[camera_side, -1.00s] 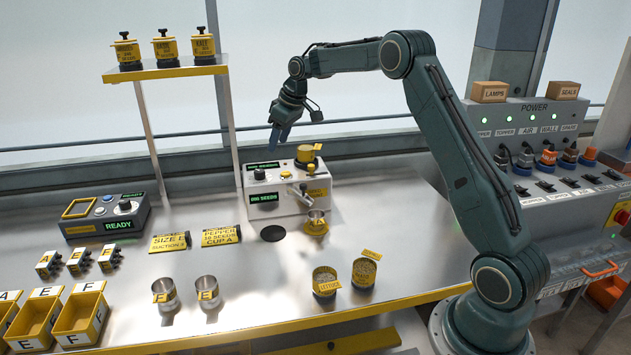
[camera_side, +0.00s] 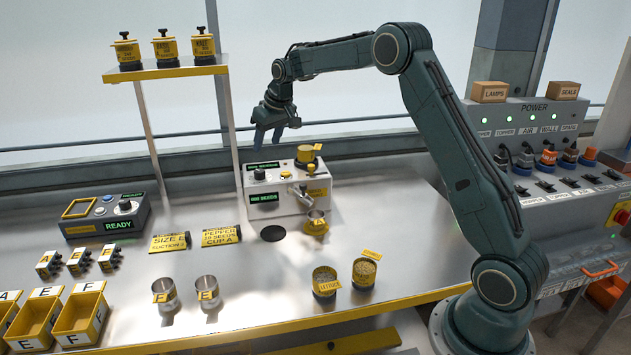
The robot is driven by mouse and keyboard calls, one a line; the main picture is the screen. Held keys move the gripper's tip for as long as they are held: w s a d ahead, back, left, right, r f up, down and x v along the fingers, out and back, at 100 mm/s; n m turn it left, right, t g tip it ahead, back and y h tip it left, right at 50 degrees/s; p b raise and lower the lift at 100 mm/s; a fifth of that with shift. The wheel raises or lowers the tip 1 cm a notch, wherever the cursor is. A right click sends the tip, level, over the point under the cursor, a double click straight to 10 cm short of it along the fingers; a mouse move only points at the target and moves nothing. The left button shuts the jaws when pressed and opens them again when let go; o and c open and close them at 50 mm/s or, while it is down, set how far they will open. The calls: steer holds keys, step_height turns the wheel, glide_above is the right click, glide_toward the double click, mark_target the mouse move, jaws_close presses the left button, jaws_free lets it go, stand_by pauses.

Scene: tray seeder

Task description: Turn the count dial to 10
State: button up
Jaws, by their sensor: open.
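The count dial looks to be the small black knob (camera_side: 260,174) on top of the white seed counter (camera_side: 287,205), at its left. The counter has two small green displays (camera_side: 264,198) whose digits are too small to read surely. My gripper (camera_side: 266,142) is open and empty, pointing down above the knob with a clear gap between them. A yellow-and-black hopper (camera_side: 305,154) sits on the counter's top right. A cup marked A (camera_side: 317,224) stands under the spout at the front.
Cards reading SIZE E (camera_side: 170,242) and PEPPER, CUP A (camera_side: 221,235) lie left of the counter. Two metal cups (camera_side: 207,292) and two seed-filled cups (camera_side: 364,273) stand in front. A shelf (camera_side: 165,72) with yellow jars rises at back left.

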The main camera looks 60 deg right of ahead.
mark_target(260, 171)
steer(key=x, duration=1)
steer(key=shift+w+f, duration=0.1)
steer(key=shift+f, duration=0.2)
steer(key=c, duration=1)
